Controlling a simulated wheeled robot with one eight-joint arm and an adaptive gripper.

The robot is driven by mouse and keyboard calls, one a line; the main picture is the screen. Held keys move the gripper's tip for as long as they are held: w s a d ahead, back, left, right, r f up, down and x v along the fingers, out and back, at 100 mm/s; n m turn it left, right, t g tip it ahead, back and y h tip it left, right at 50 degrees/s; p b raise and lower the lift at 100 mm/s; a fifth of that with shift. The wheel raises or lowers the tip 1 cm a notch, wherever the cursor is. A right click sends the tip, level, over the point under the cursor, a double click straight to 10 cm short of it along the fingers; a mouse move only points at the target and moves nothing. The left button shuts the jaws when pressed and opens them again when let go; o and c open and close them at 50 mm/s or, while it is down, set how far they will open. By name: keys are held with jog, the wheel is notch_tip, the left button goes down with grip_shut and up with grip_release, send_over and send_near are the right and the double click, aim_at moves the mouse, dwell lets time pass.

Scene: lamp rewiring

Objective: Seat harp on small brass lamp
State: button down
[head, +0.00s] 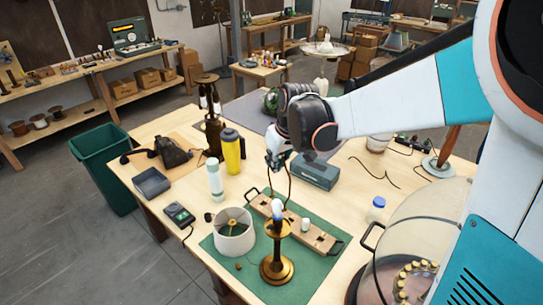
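The small brass lamp (277,268) stands upright on the green mat (316,262), with a white bulb (278,211) at its top. My gripper (277,164) is above the lamp and points down. A thin dark wire loop, which looks like the harp (289,188), hangs from its fingertips, with its two legs spread to either side above the bulb. The gripper looks shut on the harp's top. The lower ends of the legs are too thin to follow, so I cannot tell whether they touch the lamp.
A white drum shade (234,236) sits left of the lamp. A wooden block with handles (262,206) lies behind it. A glass-domed tray (405,262) stands at the right. A yellow bottle (231,152), a pale bottle (215,182) and a grey box (315,171) stand farther back.

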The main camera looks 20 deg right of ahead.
aim_at(272, 195)
jog(key=shift+f+b, duration=3.65)
jog(key=shift+f, duration=2.1)
jog(key=shift+s+f+b, duration=0.2)
jog(key=shift+s+b, duration=0.1)
jog(key=shift+b, duration=0.3)
jog(key=c, duration=1.7)
grip_release()
